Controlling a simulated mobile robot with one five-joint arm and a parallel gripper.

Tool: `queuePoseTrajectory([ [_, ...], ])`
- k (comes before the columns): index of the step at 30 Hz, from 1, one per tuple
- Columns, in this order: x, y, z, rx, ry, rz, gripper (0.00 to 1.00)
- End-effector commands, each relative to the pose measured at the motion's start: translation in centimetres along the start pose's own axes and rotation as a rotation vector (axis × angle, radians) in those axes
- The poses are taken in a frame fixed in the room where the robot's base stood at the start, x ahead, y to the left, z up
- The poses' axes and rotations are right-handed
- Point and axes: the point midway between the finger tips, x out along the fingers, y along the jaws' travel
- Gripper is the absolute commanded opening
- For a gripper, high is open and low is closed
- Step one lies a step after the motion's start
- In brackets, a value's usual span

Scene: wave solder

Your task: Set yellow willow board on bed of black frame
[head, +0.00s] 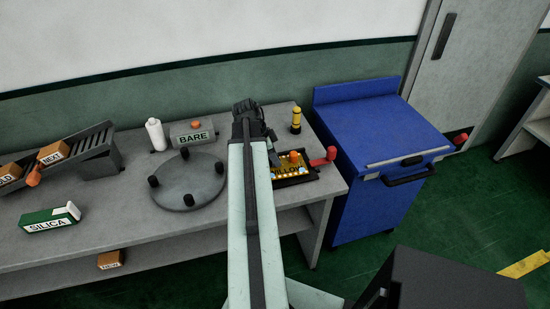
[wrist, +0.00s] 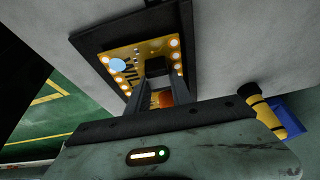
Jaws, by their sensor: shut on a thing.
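The yellow willow board (head: 291,161) shows partly at the right end of the grey bench, its far left hidden by my arm. In the wrist view the board (wrist: 120,65) lies within the outline of the black frame (wrist: 92,40), whose dark rim also shows in the head view (head: 300,181). My gripper (wrist: 158,80) is shut on the black block that stands up from the board. I cannot tell whether the board touches the frame's bed or hangs just above it. A red knob (head: 331,153) sticks out at the frame's right side.
A yellow-and-black cylinder (head: 296,120) stands behind the frame. A blue cabinet (head: 385,150) is right of the bench. Left of my arm are a grey disc with black posts (head: 188,182), a BARE block (head: 192,136), a white bottle (head: 156,134) and a SILICA box (head: 50,219).

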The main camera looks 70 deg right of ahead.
Motion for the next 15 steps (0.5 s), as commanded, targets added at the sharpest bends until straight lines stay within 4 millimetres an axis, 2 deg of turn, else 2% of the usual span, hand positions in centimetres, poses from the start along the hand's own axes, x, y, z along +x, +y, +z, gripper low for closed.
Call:
queuePoseTrajectory([
  [15, 0.83, 0.01, 0.28, 0.001, 0.000, 0.000, 0.00],
])
